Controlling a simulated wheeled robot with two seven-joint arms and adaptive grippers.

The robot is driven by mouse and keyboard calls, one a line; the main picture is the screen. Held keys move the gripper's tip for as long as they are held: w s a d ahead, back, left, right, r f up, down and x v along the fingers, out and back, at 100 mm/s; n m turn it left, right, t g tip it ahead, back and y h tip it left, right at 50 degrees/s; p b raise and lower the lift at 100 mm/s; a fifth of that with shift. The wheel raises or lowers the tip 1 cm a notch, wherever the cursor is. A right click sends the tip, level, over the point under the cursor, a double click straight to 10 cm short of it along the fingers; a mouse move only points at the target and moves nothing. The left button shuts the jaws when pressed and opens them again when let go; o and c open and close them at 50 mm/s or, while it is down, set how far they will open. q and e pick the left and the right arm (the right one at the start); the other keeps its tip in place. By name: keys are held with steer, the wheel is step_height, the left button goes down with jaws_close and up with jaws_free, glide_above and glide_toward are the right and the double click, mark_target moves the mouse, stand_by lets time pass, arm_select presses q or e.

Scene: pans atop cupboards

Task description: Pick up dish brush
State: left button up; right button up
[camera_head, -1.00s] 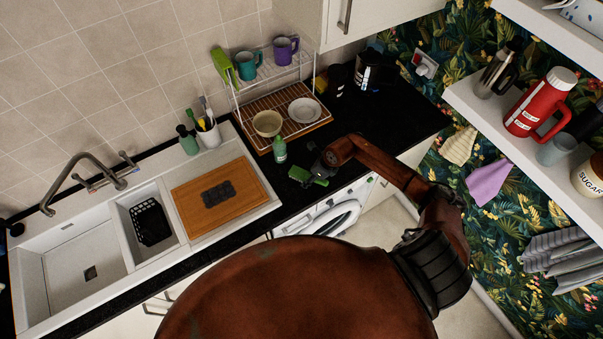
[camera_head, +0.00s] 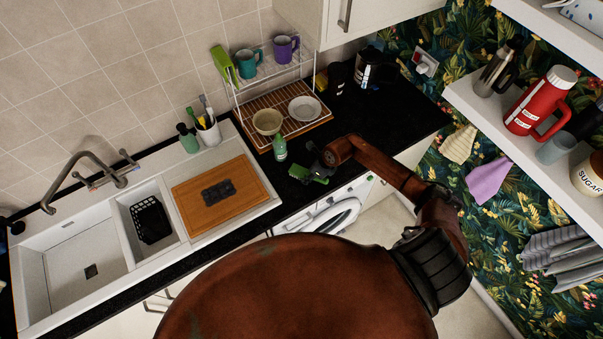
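A small green item, apparently the dish brush (camera_head: 319,179), is at the front edge of the black counter, right of the green soap bottle. It is partly covered by my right gripper (camera_head: 312,170), and a second green bit shows on the gripper's left side. My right gripper is low over the counter at this item. Its fingers are small and dark against the black top, so I cannot tell whether they are closed on it. Other brush-like utensils (camera_head: 205,108) stand upright in a white cup (camera_head: 208,131) behind the sink. My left gripper is out of view.
The green soap bottle (camera_head: 280,148) stands close left of my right gripper. Behind are a bowl (camera_head: 267,121) and a plate (camera_head: 305,109) on a wooden rack (camera_head: 283,95). A cutting board (camera_head: 250,180) lies left.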

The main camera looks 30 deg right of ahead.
mark_target(308, 174)
steer(key=shift+c, duration=1.4)
steer(key=shift+r, duration=0.1)
steer(key=shift+r+b, duration=0.4)
steer(key=shift+r, duration=0.1)
steer(key=b+v, duration=0.1)
steer(key=v, duration=0.1)
steer(key=shift+a+r, duration=0.1)
steer(key=shift+r, duration=0.25)
steer(key=s+r+b, duration=0.4)
steer(key=s+r, duration=0.5)
steer(key=s, duration=0.4)
steer(key=shift+s+a+r, duration=0.15)
steer(key=shift+s+a, duration=0.05)
steer(key=shift+a, duration=0.1)
